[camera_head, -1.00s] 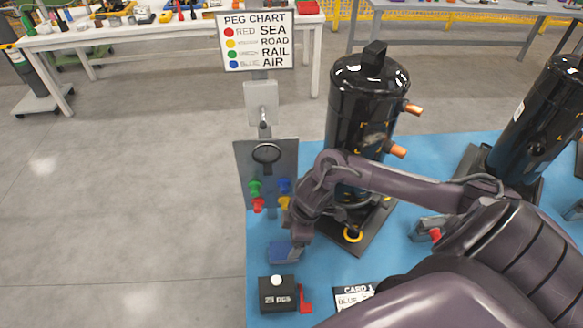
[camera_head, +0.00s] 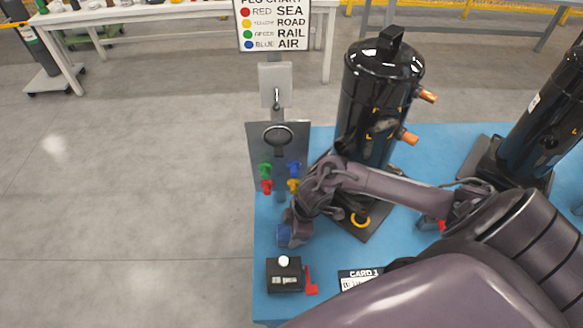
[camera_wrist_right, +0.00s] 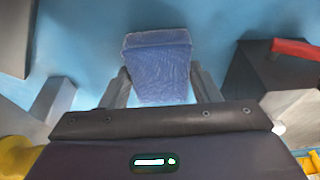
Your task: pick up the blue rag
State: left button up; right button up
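The blue rag (camera_head: 284,237) is at the left part of the blue mat, behind the small black box. In the right wrist view the blue rag (camera_wrist_right: 160,72) is a folded block between the two fingers. My right gripper (camera_head: 296,232) points down over the rag and partly hides it. In the right wrist view the fingers of my right gripper (camera_wrist_right: 160,80) lie against both sides of the rag, with no clear gap, so it looks shut on it. I cannot tell whether the rag is clear of the mat. My left gripper is not in view.
A black box with a white knob (camera_head: 285,275) and a red piece (camera_head: 311,282) stand close in front. A peg panel (camera_head: 278,148) with coloured pegs stands behind. The black compressor (camera_head: 375,105) is to the right. A card (camera_head: 358,279) lies near my arm.

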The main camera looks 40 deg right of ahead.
jog(key=shift+c, duration=1.1)
notch_tip(320, 180, up, 20)
jog(key=p, duration=0.2)
